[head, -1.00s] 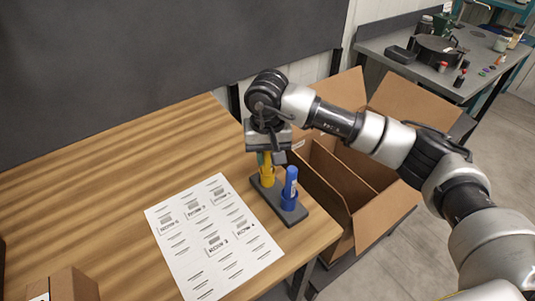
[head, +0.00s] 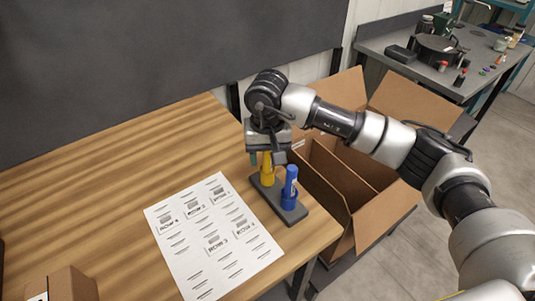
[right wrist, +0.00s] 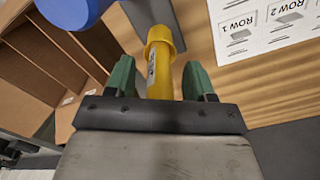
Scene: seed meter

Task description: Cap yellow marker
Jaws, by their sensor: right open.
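The yellow marker (head: 266,165) stands upright in a wider yellow cup or cap on a dark grey holder (head: 262,205), at the right edge of the wooden table. My right gripper (head: 267,158) points down over it, open, with its green fingers apart on either side of the marker. In the right wrist view the yellow marker (right wrist: 160,75) lies between the open fingers, with gaps at both sides. Its upper end is hidden by the gripper body. A blue marker (head: 291,178) stands in a blue cup on the same holder. My left gripper is out of view.
A printed sheet (head: 212,240) with row labels lies left of the holder. An open cardboard box (head: 345,170) with dividers stands just beyond the table's right edge. A small cardboard box (head: 70,284) sits at the lower left. The table's left and back areas are clear.

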